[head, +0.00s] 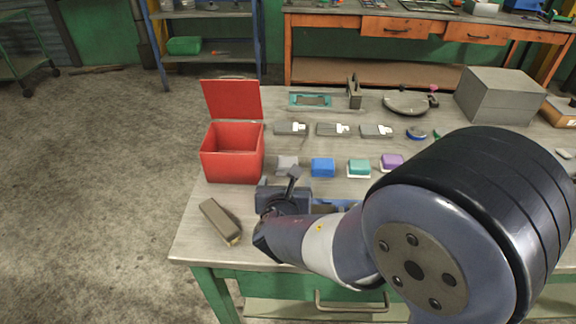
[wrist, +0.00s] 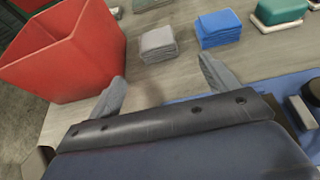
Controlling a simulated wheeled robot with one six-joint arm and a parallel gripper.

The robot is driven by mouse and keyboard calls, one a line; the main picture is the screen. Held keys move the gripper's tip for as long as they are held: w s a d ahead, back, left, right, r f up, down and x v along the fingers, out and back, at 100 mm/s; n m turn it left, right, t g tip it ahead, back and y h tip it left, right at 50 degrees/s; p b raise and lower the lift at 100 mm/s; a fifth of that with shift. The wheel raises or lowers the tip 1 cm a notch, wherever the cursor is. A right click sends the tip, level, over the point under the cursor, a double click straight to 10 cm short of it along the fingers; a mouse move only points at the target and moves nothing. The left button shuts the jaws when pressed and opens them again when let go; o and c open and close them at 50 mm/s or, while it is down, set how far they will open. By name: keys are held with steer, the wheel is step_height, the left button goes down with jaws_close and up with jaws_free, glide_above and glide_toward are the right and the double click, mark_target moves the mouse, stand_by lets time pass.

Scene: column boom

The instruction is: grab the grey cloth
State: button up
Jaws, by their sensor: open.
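The grey cloth (wrist: 158,44) is a small folded stack on the table, ahead of my gripper in the wrist view. In the head view the grey cloth (head: 287,163) lies between the red bin and the blue cloth, partly hidden by my gripper. My gripper (wrist: 165,85) is open and empty, with its two fingers apart. The cloth lies beyond the fingertips, between their lines and apart from them. In the head view my gripper (head: 292,178) is just in front of the cloth.
A red bin (head: 232,160) with a raised lid stands left of the cloth. A folded blue cloth (head: 323,168) lies close on the right, then green (head: 359,167) and purple (head: 392,161) items. Several grey devices (head: 291,129) sit behind. A brownish block (head: 220,222) lies at the front left.

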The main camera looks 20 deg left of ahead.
mark_target(286, 169)
steer(key=x, duration=0.8)
steer(key=shift+w+a+r+p, duration=0.2)
steer(key=shift+w+r+p, duration=0.05)
steer(key=shift+p, duration=0.1)
steer(key=shift+c, duration=0.2)
